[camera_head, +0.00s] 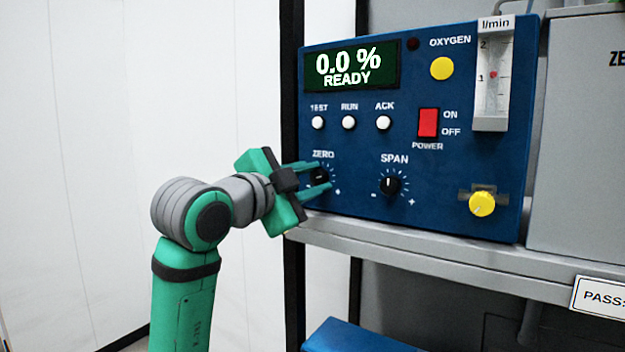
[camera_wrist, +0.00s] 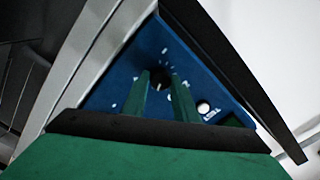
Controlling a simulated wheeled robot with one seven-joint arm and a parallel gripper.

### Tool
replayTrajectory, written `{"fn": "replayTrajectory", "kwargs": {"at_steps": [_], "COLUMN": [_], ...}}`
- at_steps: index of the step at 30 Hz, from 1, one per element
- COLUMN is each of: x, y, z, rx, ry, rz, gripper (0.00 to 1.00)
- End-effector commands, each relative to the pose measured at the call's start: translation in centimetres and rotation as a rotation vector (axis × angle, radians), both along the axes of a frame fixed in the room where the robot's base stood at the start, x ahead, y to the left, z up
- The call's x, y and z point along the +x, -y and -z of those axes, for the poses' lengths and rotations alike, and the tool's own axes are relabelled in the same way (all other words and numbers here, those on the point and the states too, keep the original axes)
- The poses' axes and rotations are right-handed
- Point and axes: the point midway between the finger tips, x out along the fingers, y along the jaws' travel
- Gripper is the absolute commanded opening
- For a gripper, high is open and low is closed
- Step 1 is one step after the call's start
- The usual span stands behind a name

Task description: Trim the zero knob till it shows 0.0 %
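The zero knob (camera_head: 320,175) is a small black dial low on the left of the blue analyser panel. My gripper (camera_head: 324,175) reaches it from the left, with one green finger above it and one below. In the wrist view, the zero knob (camera_wrist: 160,77) lies between the tips of my gripper (camera_wrist: 161,80). The fingers are parted around it, but I cannot tell whether they touch it. They hide part of its scale. The display (camera_head: 350,66) reads "0.0 %" and "READY".
The span knob (camera_head: 390,185) is just right of my gripper. White TEST (camera_head: 317,122), RUN (camera_head: 348,122) and ACK (camera_head: 383,123) buttons sit above. The red power switch (camera_head: 428,123) and a yellow knob (camera_head: 482,204) are further right. A grey shelf (camera_head: 420,246) runs below the panel.

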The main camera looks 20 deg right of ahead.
Motion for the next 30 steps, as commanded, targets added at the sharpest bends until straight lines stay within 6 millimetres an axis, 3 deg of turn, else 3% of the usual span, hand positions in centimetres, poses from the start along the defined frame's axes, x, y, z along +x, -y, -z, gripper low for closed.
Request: {"fn": "replayTrajectory", "kwargs": {"at_steps": [2, 14, 30], "x": [0.0, -0.4, -5.9], "y": [-0.1, -0.8, -7.6], "z": [0.1, 0.0, 0.0], "rx": [0.002, 0.000, 0.000], "ry": [-0.001, 0.001, 0.001], "rz": [-0.001, -0.004, -0.003], "gripper": [0.43, 0.43, 0.43]}}
